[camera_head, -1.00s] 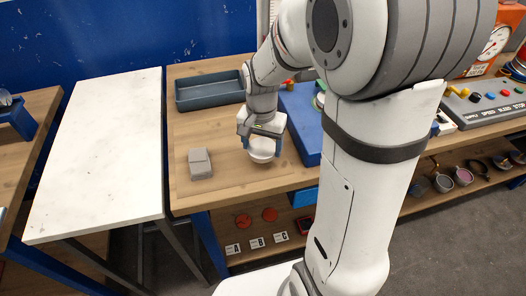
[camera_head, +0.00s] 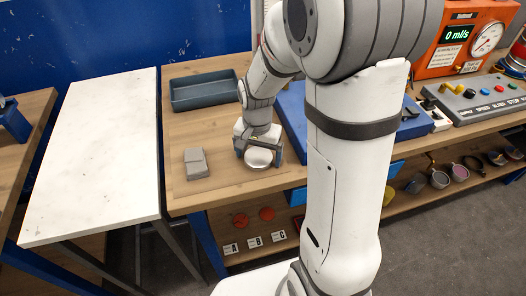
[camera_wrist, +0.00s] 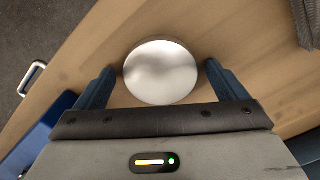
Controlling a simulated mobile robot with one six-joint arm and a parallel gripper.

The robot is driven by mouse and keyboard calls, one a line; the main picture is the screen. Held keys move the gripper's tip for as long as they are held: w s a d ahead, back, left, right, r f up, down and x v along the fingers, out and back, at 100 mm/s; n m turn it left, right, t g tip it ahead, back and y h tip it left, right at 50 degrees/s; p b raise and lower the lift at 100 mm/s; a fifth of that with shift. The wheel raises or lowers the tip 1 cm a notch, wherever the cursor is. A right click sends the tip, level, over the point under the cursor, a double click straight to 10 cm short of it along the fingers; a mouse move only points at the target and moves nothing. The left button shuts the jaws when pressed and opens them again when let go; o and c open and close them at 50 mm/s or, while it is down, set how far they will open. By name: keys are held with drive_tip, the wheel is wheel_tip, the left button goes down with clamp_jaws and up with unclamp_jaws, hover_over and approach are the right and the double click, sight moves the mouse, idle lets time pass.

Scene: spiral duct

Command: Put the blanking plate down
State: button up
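The blanking plate, a round silvery-white disc (camera_head: 258,158), lies flat, apparently on the wooden bench top (camera_head: 222,180) near its front edge. It also shows in the wrist view (camera_wrist: 161,72), between the two blue fingers. My gripper (camera_head: 259,154) is low over the bench and points down around the disc. In the wrist view my gripper (camera_wrist: 161,68) is open, with a narrow gap between each fingertip and the disc's rim. The disc's underside is hidden.
A grey block (camera_head: 196,163) sits left of my gripper. A dark tray (camera_head: 204,91) stands behind it. A blue box (camera_head: 293,118) is close on the right. A white-topped table (camera_head: 98,150) is at the left. Red discs (camera_head: 241,220) lie on the shelf below.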

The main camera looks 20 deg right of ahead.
sight(258, 157)
drive_tip(key=shift+r, duration=0.1)
wheel_tip(258, 157, up, 12)
drive_tip(key=s+d+n+t, duration=0.1)
drive_tip(key=s+n, duration=0.2)
drive_tip(key=s, duration=0.3)
drive_tip(key=s+r+n+t, duration=0.1)
drive_tip(key=s+n, duration=0.2)
drive_tip(key=s, duration=0.4)
drive_tip(key=shift+s+d+r+n+t, duration=0.2)
drive_tip(key=shift+d+r+n+t, duration=0.1)
drive_tip(key=shift+d+n+t, duration=0.1)
